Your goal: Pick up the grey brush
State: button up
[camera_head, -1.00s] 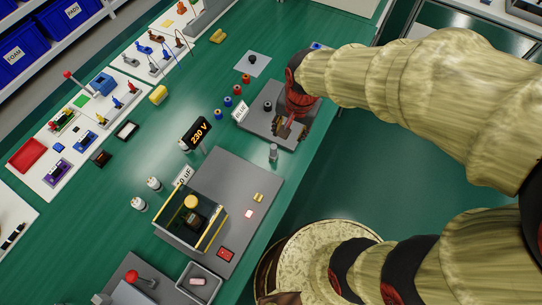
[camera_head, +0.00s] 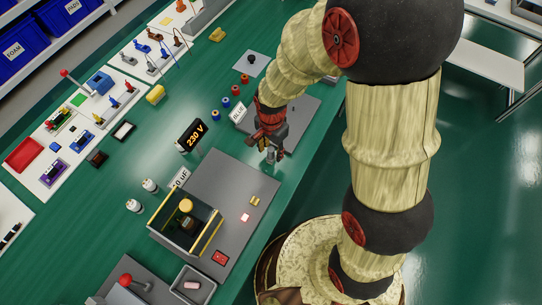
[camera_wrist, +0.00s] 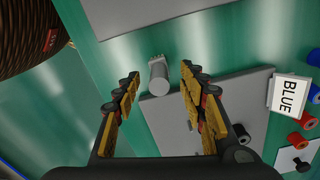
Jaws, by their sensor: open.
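The grey brush (camera_wrist: 158,78) shows in the wrist view as a small grey cylinder with a toothed end. It is on the green bench between two grey plates, close to the edge of the plate by the BLUE sign. My gripper (camera_wrist: 160,74) is open, and the brush appears between its fingertips with a visible gap on both sides. Nothing is held. In the head view my gripper (camera_head: 270,150) points down over the bench, and I cannot make out the brush there, likely hidden by the gripper. The exact height above the brush cannot be told.
A grey plate (camera_wrist: 225,105) with a BLUE sign (camera_wrist: 290,94) lies beside the brush. The other grey plate (camera_head: 240,190) carries a clear-walled box (camera_head: 180,228). A 230 V display (camera_head: 193,135) stands to the left. Red and blue spools (camera_head: 227,103) are near the sign.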

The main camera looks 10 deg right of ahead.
aim_at(271, 156)
notch_tip(271, 156, down, 4)
jog(key=shift+a+b, duration=0.1)
jog(key=shift+b, duration=0.6)
jog(key=shift+s, duration=0.1)
jog(key=shift+r, duration=0.1)
jog(key=shift+c, duration=1.4)
jog(key=c, duration=0.7)
grip_shut()
